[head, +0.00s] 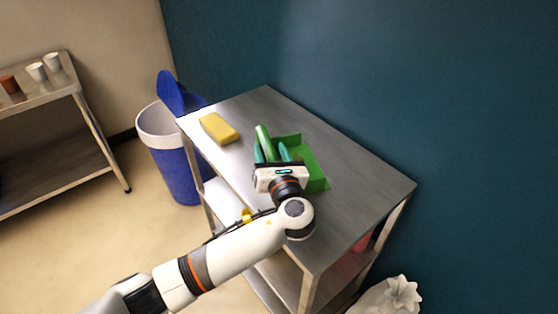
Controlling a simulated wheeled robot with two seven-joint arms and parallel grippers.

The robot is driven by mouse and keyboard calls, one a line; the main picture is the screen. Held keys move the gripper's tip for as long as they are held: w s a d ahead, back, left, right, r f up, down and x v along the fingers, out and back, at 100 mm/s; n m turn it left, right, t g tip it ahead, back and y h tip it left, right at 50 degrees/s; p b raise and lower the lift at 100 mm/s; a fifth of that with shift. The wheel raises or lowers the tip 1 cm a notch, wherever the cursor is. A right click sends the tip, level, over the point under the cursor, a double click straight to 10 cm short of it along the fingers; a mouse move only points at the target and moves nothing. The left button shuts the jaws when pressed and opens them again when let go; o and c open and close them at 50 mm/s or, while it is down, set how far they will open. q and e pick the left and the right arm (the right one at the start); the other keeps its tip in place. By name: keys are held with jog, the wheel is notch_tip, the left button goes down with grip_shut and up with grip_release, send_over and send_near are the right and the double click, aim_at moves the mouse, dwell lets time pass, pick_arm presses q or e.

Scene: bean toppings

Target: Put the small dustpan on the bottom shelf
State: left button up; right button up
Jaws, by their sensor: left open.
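A small green dustpan (314,172) lies on the top of a metal shelf cart (355,188). Its light green handle (263,138) points to the back left. My left gripper (271,150) is over the dustpan, with its teal fingers apart on either side near the handle. It is open, and I cannot tell whether the fingers touch the dustpan. My arm and gripper hide part of the dustpan. The lower shelf (268,276) of the cart shows only partly below my arm. My right gripper is not in view.
A yellow sponge (219,128) lies at the left of the cart top. A blue bin (174,165) stands left of the cart. A white bag (388,298) is at the lower right. Another metal shelf (50,160) with cups stands far left. A dark teal wall is behind.

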pick_arm(q)
jog(key=shift+c, duration=0.6)
grip_shut()
